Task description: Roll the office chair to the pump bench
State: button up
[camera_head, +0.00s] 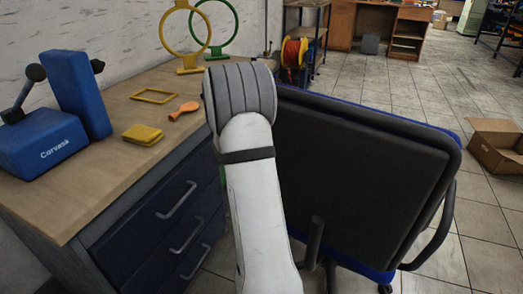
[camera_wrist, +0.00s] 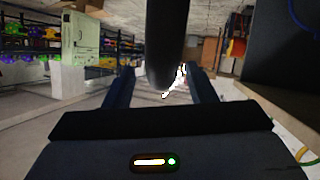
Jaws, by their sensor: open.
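The office chair (camera_head: 352,175) stands right of the bench in the head view, its dark back panel with blue trim facing me. A black armrest (camera_head: 437,225) shows at its right. The pump bench (camera_head: 100,190), with a wooden top and dark blue drawers, is at left. A blue pump (camera_head: 45,143) marked Corvasa stands on it. My arm reaches forward between bench and chair back, hiding my gripper in the head view. In the wrist view my gripper (camera_wrist: 163,82) is open. A dark rounded part (camera_wrist: 165,40), probably the chair's, shows between its fingers; contact is unclear.
An open cardboard box (camera_head: 497,148) lies right of the chair. Tiled floor beyond is largely clear.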

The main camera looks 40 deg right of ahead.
jog(key=shift+w+d+f, duration=0.1)
jog(key=shift+d+f, duration=0.15)
jog(key=shift+d, duration=0.4)
jog(key=shift+c, duration=0.3)
grip_shut()
dwell(0.7)
